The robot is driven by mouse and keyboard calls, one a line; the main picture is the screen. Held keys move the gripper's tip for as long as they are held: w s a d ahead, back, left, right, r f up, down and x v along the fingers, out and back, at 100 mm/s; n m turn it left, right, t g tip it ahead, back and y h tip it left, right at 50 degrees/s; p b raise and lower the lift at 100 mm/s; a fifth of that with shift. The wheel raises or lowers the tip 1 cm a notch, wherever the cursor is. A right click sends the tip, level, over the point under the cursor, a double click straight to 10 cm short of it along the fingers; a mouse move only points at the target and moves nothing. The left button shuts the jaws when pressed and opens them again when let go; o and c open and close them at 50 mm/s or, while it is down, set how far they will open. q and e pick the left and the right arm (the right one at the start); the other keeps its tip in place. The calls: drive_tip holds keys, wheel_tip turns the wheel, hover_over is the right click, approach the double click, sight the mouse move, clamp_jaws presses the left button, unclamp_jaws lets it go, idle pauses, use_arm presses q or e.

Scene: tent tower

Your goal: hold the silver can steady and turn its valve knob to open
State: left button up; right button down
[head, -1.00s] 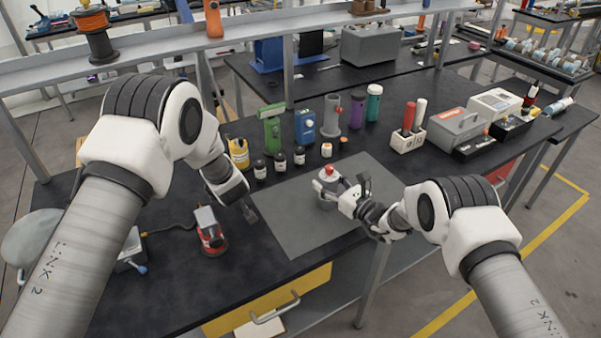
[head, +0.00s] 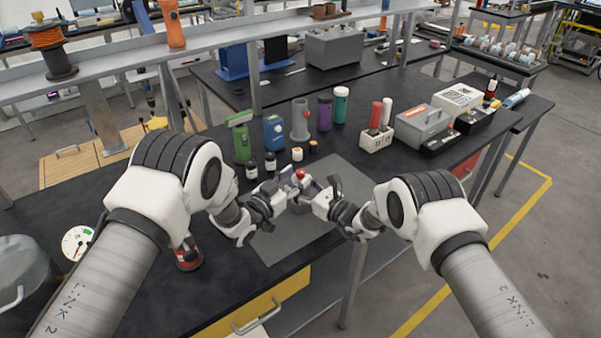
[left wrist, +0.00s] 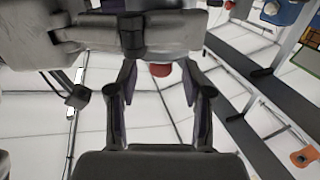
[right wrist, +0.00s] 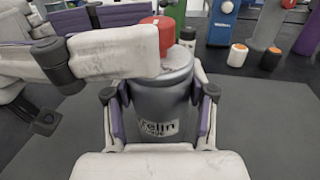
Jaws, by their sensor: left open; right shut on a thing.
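The silver can (right wrist: 160,108) stands upright on the grey mat and fills the middle of the right wrist view. Its red valve knob (right wrist: 158,35) sits on top and also shows in the head view (head: 300,174). My right gripper (head: 313,196) is shut around the can's body from the right. My left gripper (head: 285,192) is open at the can's top, with a finger close beside the red knob in the right wrist view. In the left wrist view the knob (left wrist: 160,69) shows between the fingers, partly hidden; whether they touch it I cannot tell.
Small dark bottles (head: 270,162) and an orange-white jar (head: 297,154) stand just behind the mat (head: 290,245). Green and blue devices and several cylinders stand farther back. The mat's front part is clear.

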use_arm(q)
drive_tip(key=x, duration=0.2)
drive_tip(key=shift+w+d, duration=0.2)
drive_tip(key=shift+w, duration=0.05)
clamp_jaws()
drive_tip(key=shift+n+t+y, duration=0.7)
drive_tip(key=shift+n+y, duration=0.1)
drive_tip(key=shift+y, duration=0.2)
drive_tip(key=shift+n+t+y, duration=0.5)
drive_tip(key=shift+n+y, duration=0.3)
drive_tip(key=shift+y, duration=0.4)
unclamp_jaws()
